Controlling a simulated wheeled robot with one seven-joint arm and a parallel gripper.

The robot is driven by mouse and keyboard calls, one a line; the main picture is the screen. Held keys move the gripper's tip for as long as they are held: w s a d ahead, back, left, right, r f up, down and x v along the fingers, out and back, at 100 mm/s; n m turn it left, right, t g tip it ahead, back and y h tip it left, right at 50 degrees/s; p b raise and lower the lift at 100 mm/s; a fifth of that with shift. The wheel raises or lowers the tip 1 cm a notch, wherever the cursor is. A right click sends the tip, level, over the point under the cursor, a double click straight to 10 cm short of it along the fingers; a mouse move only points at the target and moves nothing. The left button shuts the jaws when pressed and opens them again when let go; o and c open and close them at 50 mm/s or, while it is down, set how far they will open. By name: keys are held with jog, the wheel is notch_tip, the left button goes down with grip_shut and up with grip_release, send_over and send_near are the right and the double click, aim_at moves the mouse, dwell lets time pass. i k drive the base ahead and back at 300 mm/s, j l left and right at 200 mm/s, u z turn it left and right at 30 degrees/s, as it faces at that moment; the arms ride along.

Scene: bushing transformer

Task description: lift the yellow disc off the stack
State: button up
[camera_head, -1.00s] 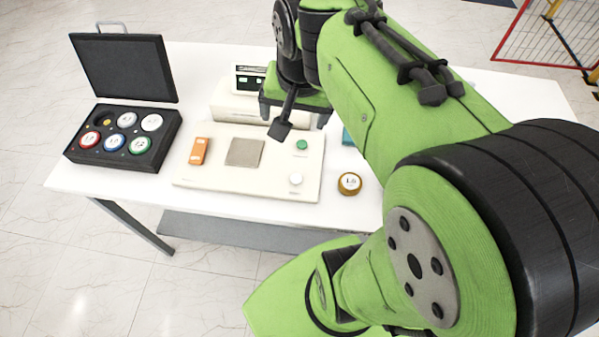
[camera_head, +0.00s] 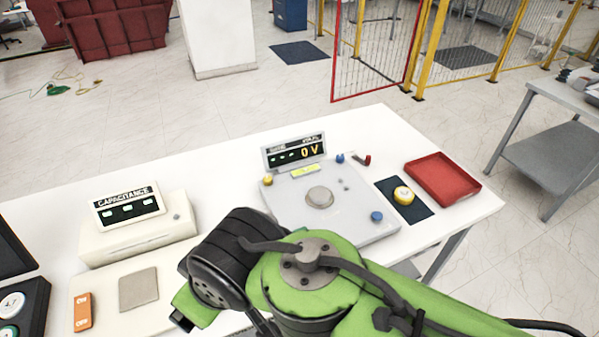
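A yellow disc (camera_head: 403,195) with a pale top face rests on a dark mat (camera_head: 416,212) at the right of the white table, between the grey scale and the red tray. It looks slightly raised, but I cannot tell what lies under it. My gripper (camera_head: 181,321) shows only in part at the bottom, left of the arm's green joint. It is over the table's front left area, well away from the yellow disc. My own wrist hides most of its fingers, so its opening and anything in it cannot be seen.
A grey device (camera_head: 373,235) with a round plate and a "0 V" display stands between my arm and the mat. A red tray (camera_head: 443,178) lies right of the mat. A cream capacitance meter (camera_head: 140,238) and a dark case (camera_head: 34,303) are at left.

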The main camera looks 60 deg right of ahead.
aim_at(402, 196)
jog(key=z, duration=3)
jog(key=i+l+u, duration=0.15)
jog(key=l+u, duration=0.55)
jog(key=u, duration=0.25)
jog(key=l+u, duration=0.9)
jog(key=k+l+u, duration=0.1)
jog(key=l+u, duration=0.15)
jog(key=u, duration=0.25)
